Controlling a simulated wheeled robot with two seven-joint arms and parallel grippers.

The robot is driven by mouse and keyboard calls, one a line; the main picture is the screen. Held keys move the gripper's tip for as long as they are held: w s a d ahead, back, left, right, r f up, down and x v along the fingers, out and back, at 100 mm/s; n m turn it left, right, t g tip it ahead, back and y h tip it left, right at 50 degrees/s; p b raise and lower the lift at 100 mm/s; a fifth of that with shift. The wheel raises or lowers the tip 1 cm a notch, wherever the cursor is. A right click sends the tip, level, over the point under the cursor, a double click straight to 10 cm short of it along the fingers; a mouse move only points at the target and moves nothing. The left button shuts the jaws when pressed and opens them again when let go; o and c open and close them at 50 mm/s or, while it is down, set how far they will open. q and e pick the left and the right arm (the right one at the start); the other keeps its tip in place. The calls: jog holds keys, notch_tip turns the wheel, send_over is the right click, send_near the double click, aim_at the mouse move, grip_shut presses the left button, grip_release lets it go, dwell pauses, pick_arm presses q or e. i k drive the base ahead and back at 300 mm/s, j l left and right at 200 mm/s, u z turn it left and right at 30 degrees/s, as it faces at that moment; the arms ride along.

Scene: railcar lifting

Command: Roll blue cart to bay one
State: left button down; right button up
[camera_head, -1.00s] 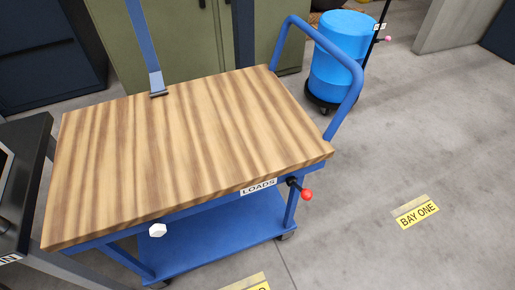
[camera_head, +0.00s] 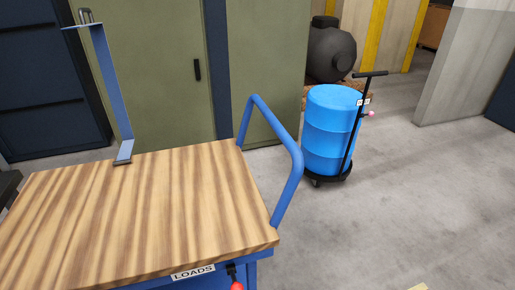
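The blue cart (camera_head: 275,167) has a striped wooden top (camera_head: 150,215), a blue push handle at its right end and a "LOADS" label (camera_head: 193,272) on its front edge. A red-knobbed lever (camera_head: 235,281) sits beside the label, cut by the bottom edge. The cart's lower shelf and wheels are out of view. A pale corner of a floor marking (camera_head: 418,287) shows at the bottom; its text is not visible here. Neither of my grippers is in view.
A blue barrel (camera_head: 330,130) stands on a black wheeled dolly with an upright handle (camera_head: 362,120), behind and right of the cart. Green cabinets (camera_head: 160,90) stand behind the cart. A dark tank (camera_head: 331,50) is at the back. Grey floor (camera_head: 430,190) on the right is clear.

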aim_at(173, 218)
jog(key=l+u, duration=0.3)
jog(key=l, duration=0.25)
jog(key=l+u, duration=0.25)
jog(key=l, duration=0.3)
jog(key=l+u, duration=0.3)
jog(key=l, duration=0.25)
jog(key=k+l+u, duration=0.3)
jog(key=l, duration=0.25)
jog(key=i, duration=0.1)
